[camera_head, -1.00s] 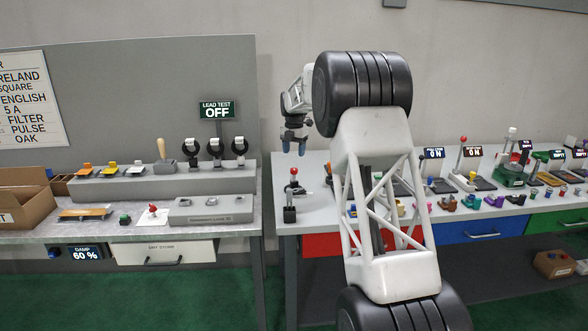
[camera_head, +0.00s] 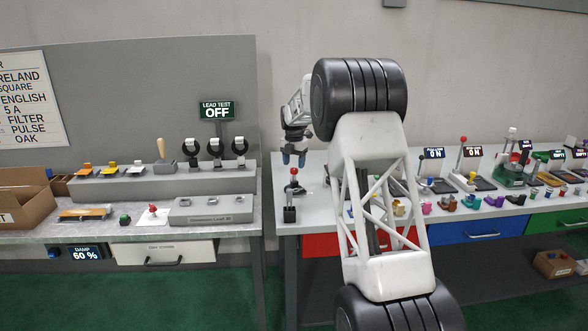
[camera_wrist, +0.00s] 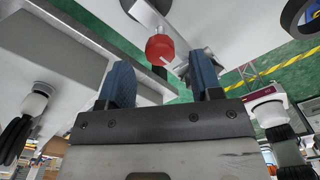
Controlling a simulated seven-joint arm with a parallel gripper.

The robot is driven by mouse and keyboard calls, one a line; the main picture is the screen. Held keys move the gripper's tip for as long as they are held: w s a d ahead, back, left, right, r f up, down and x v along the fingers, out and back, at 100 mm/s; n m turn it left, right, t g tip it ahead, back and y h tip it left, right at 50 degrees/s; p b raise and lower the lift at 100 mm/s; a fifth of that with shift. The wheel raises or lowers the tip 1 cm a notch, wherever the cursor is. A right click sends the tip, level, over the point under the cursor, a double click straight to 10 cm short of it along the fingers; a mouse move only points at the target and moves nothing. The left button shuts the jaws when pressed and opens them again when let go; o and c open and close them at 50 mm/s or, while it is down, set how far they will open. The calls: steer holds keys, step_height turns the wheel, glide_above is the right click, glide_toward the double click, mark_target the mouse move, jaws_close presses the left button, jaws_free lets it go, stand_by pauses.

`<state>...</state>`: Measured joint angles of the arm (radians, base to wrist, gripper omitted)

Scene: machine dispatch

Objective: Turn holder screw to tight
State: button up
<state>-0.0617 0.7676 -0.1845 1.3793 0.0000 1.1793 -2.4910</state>
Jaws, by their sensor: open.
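My gripper (camera_head: 294,158) points down at the left end of the right-hand bench, with its blue fingers apart and empty. In the wrist view the red knob (camera_wrist: 160,48) lies beyond the gap between the blue fingertips (camera_wrist: 162,76), apart from both. I cannot tell from the frames whether this knob is the holder screw, and no tight or loose mark is readable.
My own arm hides part of the right bench (camera_head: 325,222). Several small coloured parts and devices stand along that bench to the right. The left bench carries a grey riser (camera_head: 125,187), a cardboard box (camera_head: 30,207) and a "LEAD TEST OFF" sign (camera_head: 217,110). A gap separates the benches.

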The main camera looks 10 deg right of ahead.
mark_target(294, 174)
steer(key=shift+f, duration=1.4)
steer(key=shift+c, duration=0.2)
steer(key=c, duration=0.9)
steer(key=shift+m, duration=0.4)
